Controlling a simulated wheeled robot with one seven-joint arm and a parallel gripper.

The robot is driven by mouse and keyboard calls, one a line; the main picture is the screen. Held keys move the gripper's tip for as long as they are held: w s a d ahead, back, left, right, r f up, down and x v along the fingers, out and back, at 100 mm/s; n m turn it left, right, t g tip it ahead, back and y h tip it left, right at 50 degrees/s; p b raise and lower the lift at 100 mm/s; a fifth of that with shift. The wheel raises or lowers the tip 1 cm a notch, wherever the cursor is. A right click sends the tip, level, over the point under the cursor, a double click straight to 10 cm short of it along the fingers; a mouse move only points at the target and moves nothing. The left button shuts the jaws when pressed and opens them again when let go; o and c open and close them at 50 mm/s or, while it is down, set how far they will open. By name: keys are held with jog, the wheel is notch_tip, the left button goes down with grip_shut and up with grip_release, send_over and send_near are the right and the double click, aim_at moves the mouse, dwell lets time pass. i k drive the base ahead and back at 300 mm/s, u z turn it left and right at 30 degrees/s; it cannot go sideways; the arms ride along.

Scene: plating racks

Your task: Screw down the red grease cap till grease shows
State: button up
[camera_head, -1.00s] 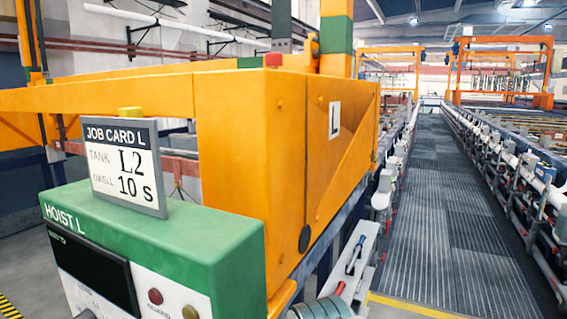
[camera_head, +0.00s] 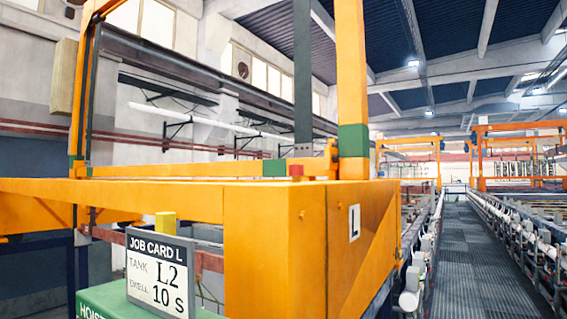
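A small red cap-like piece (camera_head: 296,171) sits on top of the orange hoist frame (camera_head: 276,250), near its right end and just left of the orange and green post. It is small and far off, so I cannot tell how far it is screwed down, and no grease can be made out on it. My gripper is not in view.
The green hoist console (camera_head: 100,300) is at the bottom left, with a job card (camera_head: 158,274) reading tank L2, dwell 10 s. An orange and green post (camera_head: 352,100) rises at the frame's right end. A clear grated aisle (camera_head: 455,265) runs away on the right between tank lines.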

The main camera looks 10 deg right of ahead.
aim_at(293, 169)
jog(key=z, duration=2.2)
jog(key=i, duration=1.45)
jog(key=u, duration=2.65)
